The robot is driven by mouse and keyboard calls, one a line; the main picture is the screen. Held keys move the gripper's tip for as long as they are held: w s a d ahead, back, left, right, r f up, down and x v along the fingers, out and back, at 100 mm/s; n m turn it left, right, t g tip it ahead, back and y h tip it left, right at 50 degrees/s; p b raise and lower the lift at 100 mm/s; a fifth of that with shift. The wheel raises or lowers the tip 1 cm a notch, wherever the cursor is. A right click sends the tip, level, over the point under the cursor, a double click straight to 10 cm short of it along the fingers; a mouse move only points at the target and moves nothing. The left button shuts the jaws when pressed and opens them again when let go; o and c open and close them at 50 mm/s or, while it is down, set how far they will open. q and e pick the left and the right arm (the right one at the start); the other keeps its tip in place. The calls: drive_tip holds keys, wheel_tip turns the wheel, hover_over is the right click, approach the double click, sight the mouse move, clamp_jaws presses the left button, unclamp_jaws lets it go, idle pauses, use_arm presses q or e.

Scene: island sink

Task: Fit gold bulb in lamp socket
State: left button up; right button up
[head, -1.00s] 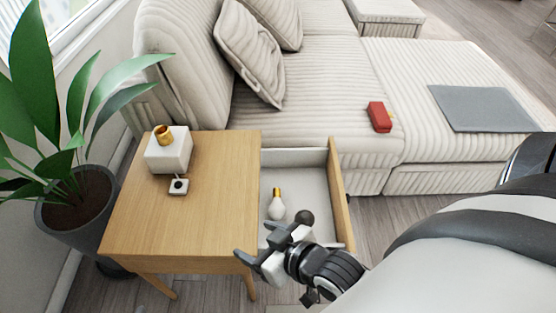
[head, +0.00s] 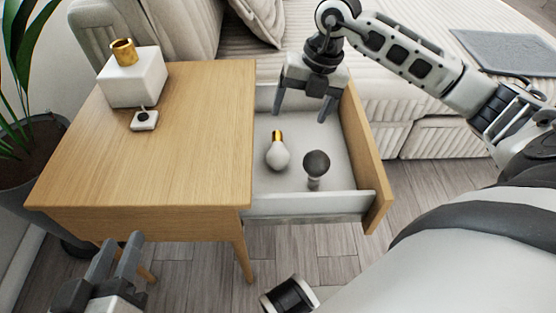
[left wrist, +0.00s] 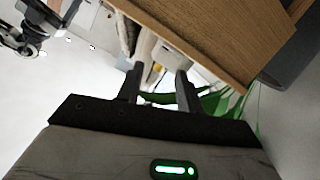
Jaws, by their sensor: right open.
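The gold bulb (head: 278,153), a white bulb with a gold base, lies in the open drawer (head: 310,205). The lamp is a white block (head: 134,80) with an upright gold socket (head: 124,52) on top, at the back left of the wooden side table (head: 170,140). My right gripper (head: 303,112) is open and empty above the back of the drawer, fingers down, behind the bulb. My left gripper (head: 122,248) is open and empty, low in front of the table. Its separated fingers show in the left wrist view (left wrist: 158,85).
A dark-headed bulb (head: 316,165) stands beside the gold bulb in the drawer. A small white switch (head: 145,120) sits before the lamp. The drawer's wooden front (head: 368,155) stands at its right. A potted plant (head: 30,150) is left; the tabletop is otherwise clear.

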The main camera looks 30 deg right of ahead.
sight(281, 151)
drive_tip(key=b+x, duration=0.3)
drive_tip(key=x, duration=0.7)
drive_tip(key=shift+f, duration=0.25)
drive_tip(key=shift+w+a+f+b, duration=0.15)
drive_tip(key=shift+a+f+b, duration=0.1)
drive_tip(key=shift+f+b, duration=0.3)
drive_tip(key=shift+w+a+f+b, duration=0.2)
drive_tip(key=shift+f+b, duration=0.3)
drive_tip(key=shift+f, duration=0.05)
drive_tip(key=shift+b+x, duration=0.5)
drive_tip(key=shift+x, duration=0.55)
drive_tip(key=shift+w+f, duration=0.1)
drive_tip(key=shift+f, duration=0.1)
use_arm(q)
drive_tip(key=r+t, duration=0.1)
drive_tip(key=w+r+t+h, duration=0.1)
drive_tip(key=r, duration=0.1)
drive_tip(key=w+r+m+t+h, duration=0.1)
drive_tip(key=r, duration=0.1)
drive_tip(key=shift+w+d+t, duration=0.1)
drive_tip(key=shift+t, duration=0.3)
use_arm(e)
drive_tip(key=c, duration=1.1)
